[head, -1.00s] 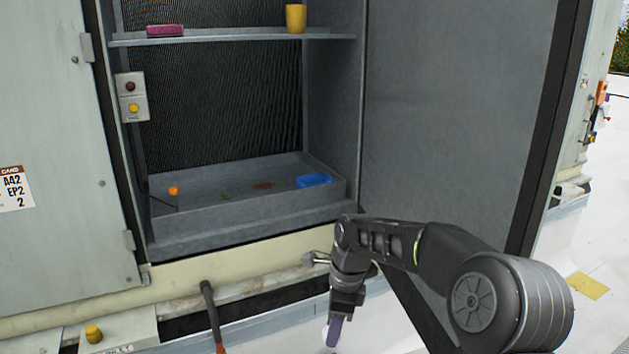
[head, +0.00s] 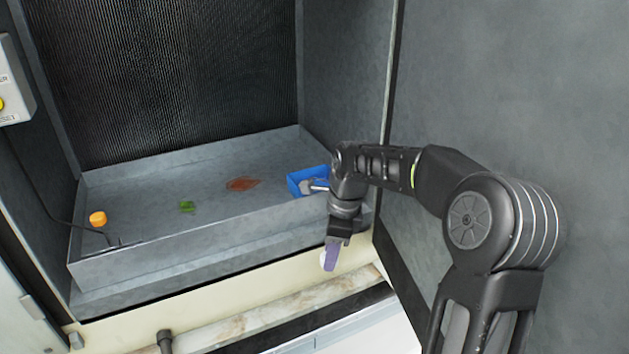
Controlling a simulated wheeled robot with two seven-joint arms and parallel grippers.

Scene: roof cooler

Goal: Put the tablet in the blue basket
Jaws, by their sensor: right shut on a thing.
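The blue basket (head: 294,184) sits in the right end of the grey tray inside the open cooler. My right wrist covers part of it, so I cannot see all of its inside. My right gripper (head: 333,246) points down in front of the tray's front wall, lower in the picture than the basket. It is shut on a small purple and white thing, which looks like the tablet (head: 331,258). The tablet hangs below the fingers, partly hidden by them. My left gripper is not in view.
The grey tray (head: 150,254) has a raised front wall. In it are an orange float (head: 97,218) on a thin rod, a green patch (head: 187,207) and a reddish-brown patch (head: 242,184). A grey panel (head: 540,90) stands on the right, beside my arm.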

